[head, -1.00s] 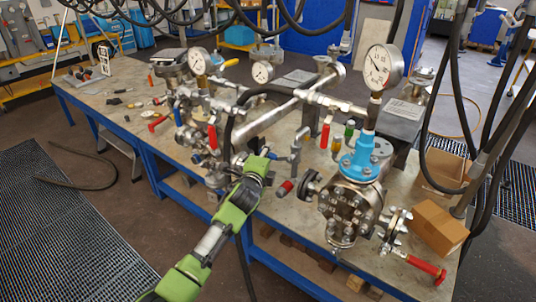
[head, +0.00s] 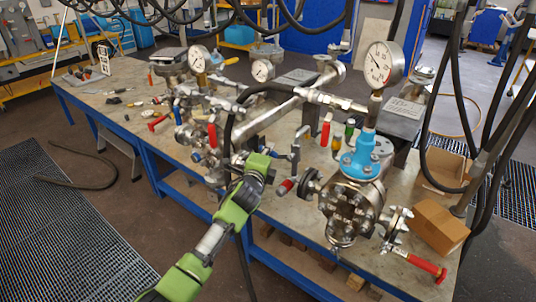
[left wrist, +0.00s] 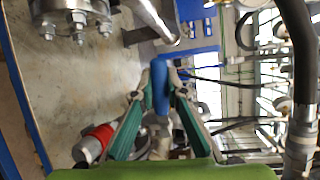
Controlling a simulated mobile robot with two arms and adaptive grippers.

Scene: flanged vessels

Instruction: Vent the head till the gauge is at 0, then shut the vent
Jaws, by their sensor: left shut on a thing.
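My left gripper (head: 266,172) is at the middle of the bench, left of the right-hand vessel. In the left wrist view its dark green fingers (left wrist: 161,88) are shut on an upright blue handle (left wrist: 161,104). The head view does not clearly show this handle behind the gripper. The right-hand flanged vessel (head: 352,207) has a light-blue fitting (head: 364,158) on top. A large white dial gauge (head: 383,66) stands above it; its reading is too small to tell. My right gripper is not in view.
A red-ended handle (head: 287,187) is close right of the gripper; it also shows in the left wrist view (left wrist: 92,146). A red-handled valve (head: 427,267) sticks out at the front right, near a cardboard box (head: 439,226). Pipes and smaller gauges (head: 199,58) crowd the left; black hoses hang at right.

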